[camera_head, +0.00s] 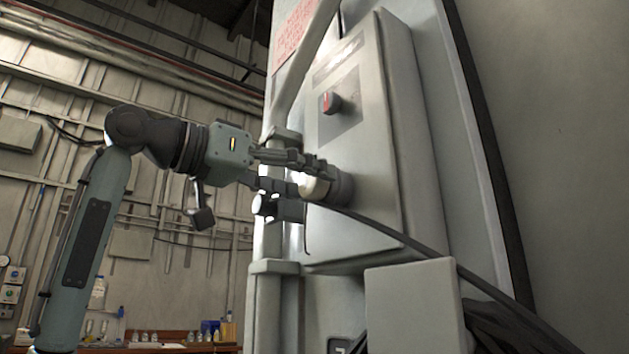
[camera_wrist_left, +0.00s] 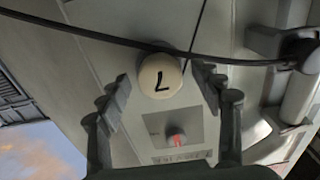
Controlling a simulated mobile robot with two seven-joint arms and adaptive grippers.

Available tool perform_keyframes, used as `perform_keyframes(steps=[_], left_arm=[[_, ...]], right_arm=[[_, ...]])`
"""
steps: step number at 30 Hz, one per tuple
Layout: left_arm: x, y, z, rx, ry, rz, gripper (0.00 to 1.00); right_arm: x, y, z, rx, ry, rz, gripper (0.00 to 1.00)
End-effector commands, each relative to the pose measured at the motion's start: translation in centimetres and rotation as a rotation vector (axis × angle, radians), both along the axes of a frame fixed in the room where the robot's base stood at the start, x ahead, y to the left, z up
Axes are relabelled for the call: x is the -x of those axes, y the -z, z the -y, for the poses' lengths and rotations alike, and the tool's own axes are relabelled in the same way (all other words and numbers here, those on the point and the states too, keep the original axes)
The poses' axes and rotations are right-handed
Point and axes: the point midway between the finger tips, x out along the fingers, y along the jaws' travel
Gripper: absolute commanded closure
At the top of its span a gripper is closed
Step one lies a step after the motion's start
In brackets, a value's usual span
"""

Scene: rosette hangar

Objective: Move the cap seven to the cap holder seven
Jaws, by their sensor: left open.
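Cap seven (camera_head: 313,189) is a cream round cap on a short grey cylinder that sticks out of the front of a grey wall box. In the left wrist view the cap (camera_wrist_left: 160,75) faces me, and its black mark reads as an upside-down 7. My left gripper (camera_head: 313,180) is open, with its fingers around the cap; in the left wrist view the fingertips (camera_wrist_left: 165,82) lie on either side of it, with gaps showing. I cannot make out cap holder seven for certain; a small dark label (camera_head: 338,346) shows at the bottom edge. My right gripper is not in view.
A black cable (camera_head: 400,238) runs from near the cap down to the right. A vertical pipe (camera_head: 268,300) stands beside the box. A pale block (camera_head: 415,305) juts out below.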

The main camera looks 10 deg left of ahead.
Motion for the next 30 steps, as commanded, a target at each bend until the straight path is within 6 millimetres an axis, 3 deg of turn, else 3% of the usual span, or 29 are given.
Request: perform_keyframes(steps=[30], left_arm=[[0.02,-0.10,-0.02,0.000,0.000,0.000,0.34]], right_arm=[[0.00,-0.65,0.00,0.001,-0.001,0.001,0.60]])
